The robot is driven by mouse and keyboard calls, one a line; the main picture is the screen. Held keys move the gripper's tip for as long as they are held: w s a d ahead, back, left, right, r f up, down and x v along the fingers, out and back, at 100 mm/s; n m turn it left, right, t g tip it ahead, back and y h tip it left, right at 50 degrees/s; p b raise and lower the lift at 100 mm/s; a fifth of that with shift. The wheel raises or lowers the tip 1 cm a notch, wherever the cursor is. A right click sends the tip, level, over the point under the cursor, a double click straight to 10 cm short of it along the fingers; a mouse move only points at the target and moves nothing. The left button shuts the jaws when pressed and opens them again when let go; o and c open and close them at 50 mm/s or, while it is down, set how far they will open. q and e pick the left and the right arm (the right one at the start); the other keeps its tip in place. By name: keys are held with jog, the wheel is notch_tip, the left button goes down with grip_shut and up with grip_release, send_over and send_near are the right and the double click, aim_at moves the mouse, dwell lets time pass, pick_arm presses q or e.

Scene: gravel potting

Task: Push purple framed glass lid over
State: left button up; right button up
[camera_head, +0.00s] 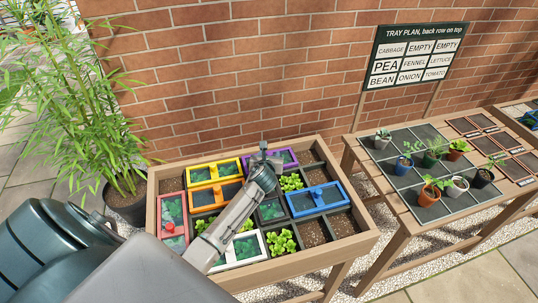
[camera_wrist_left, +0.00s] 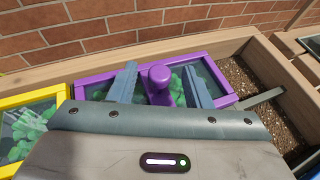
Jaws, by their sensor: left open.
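The purple framed glass lid (camera_head: 289,156) lies over a back cell of the wooden planter, with green leaves under its glass. In the left wrist view the purple lid (camera_wrist_left: 222,81) has a round purple knob (camera_wrist_left: 159,80) at its middle. My left gripper (camera_head: 264,153) is over the lid. In the left wrist view its fingers (camera_wrist_left: 160,86) stand open on either side of the knob, with gaps visible; I cannot tell whether either touches it. My right gripper is not in view.
The wooden planter (camera_head: 161,262) has yellow (camera_head: 201,172), orange (camera_head: 205,197), red, white and blue (camera_head: 294,204) framed lids around the arm. A bare soil cell (camera_wrist_left: 236,82) lies right of the purple lid. A brick wall stands behind. A table with potted plants (camera_head: 428,196) is to the right.

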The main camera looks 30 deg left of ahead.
pick_arm(q)
jog(key=shift+w+a+f, duration=0.1)
jog(key=shift+w, duration=0.1)
grip_shut()
jog(key=w+d, duration=0.3)
jog(key=w, duration=0.1)
jog(key=w+d, duration=0.4)
jog(key=shift+b, duration=0.35)
jog(key=shift+c, duration=1.4)
grip_release()
jog(key=shift+o, duration=1.4)
jog(key=shift+w+d, duration=0.15)
jog(key=shift+w, duration=0.05)
